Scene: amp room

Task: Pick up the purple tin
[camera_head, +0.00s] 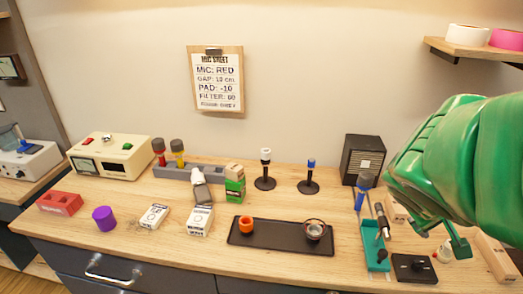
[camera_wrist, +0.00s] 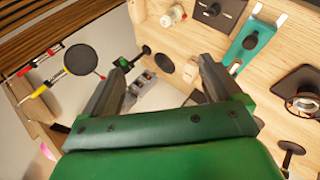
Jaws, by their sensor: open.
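The purple tin (camera_head: 104,217) stands upright on the left part of the wooden bench in the head view, right of a red block with holes. It is not visible in the wrist view. My gripper (camera_wrist: 160,68) is open, with its two dark fingers spread and nothing between them. In the head view my green arm is at the right, over the right end of the bench, far from the purple tin.
A dark tray (camera_head: 262,244) holds an orange cup (camera_head: 246,224). A beige device (camera_head: 110,157) stands behind. Bare bench lies in front of the tin.

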